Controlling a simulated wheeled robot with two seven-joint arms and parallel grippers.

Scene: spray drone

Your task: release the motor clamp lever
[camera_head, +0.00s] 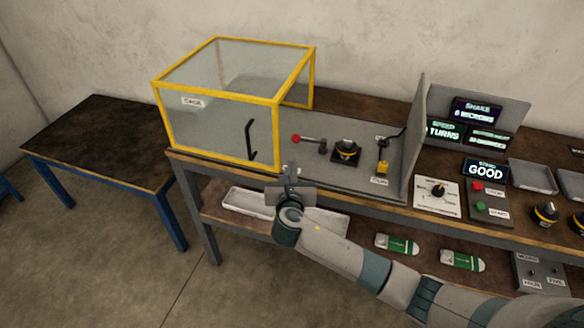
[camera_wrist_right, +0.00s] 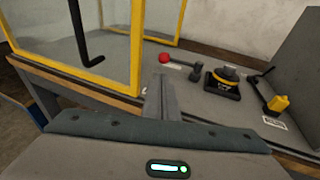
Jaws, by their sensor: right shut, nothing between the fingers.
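A lever with a red ball knob (camera_head: 297,139) and a grey arm lies across the grey bench plate, just left of a black motor (camera_head: 345,151) with a yellow band. The lever also shows in the right wrist view (camera_wrist_right: 180,63), with its knob toward the cage, and the motor (camera_wrist_right: 224,80) stands right of it. My right gripper (camera_head: 291,170) is shut and empty at the bench's front edge, in front of and apart from the lever. Its fingers (camera_wrist_right: 158,98) show in the right wrist view, below the red knob. My left gripper is not in view.
A yellow-framed clear cage (camera_head: 277,120) with a black handle (camera_head: 250,140) stands left of the lever. A black arm with a yellow block (camera_head: 383,167) and a grey upright panel (camera_head: 415,140) stand to the right. A lower shelf holds a white tray (camera_head: 240,203).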

